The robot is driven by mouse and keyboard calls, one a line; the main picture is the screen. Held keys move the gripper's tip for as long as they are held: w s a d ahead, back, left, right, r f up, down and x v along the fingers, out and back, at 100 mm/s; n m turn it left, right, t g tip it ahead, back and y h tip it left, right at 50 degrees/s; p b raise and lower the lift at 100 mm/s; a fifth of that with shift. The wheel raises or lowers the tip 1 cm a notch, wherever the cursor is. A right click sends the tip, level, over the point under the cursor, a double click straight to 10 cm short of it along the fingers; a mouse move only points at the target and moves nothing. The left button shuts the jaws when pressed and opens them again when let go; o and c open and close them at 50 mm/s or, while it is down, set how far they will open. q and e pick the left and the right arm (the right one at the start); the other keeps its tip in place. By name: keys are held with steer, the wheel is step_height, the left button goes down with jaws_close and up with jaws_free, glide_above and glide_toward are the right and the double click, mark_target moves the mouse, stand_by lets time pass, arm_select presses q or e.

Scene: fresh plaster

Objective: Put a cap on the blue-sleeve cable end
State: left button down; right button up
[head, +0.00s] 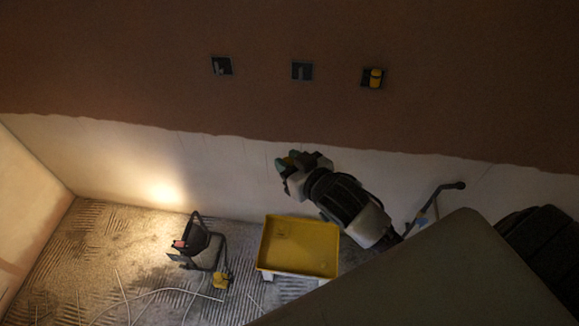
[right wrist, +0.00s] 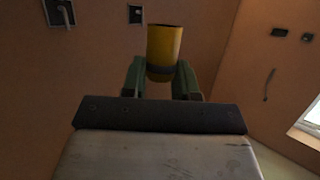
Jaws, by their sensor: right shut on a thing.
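My right gripper (head: 289,162) is shut on a yellow cap and holds it in front of the pale lower wall, below the wall boxes. In the right wrist view the yellow cap (right wrist: 164,45) stands up between the green fingers, with a dark band low on it. Three dark wall boxes are set in the brown plaster: a left box (head: 222,66), a middle box (head: 302,71) and a right box (head: 372,85). Pale cable ends show in the left and middle boxes. A yellow cap (head: 376,74) sits in the right box. Sleeve colours are too dim to tell. My left gripper is not in view.
A yellow tray (head: 300,222) stands below my right gripper. A black-framed work lamp (head: 198,243) stands on the floor to its left, beside a small yellow thing (head: 221,281). Thin cables lie on the streaked floor. The wall around the boxes is clear.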

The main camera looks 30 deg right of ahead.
mark_target(290, 163)
step_height(290, 163, up, 12)
steer(key=shift+f, duration=0.15)
stand_by(1.2)
stand_by(0.4)
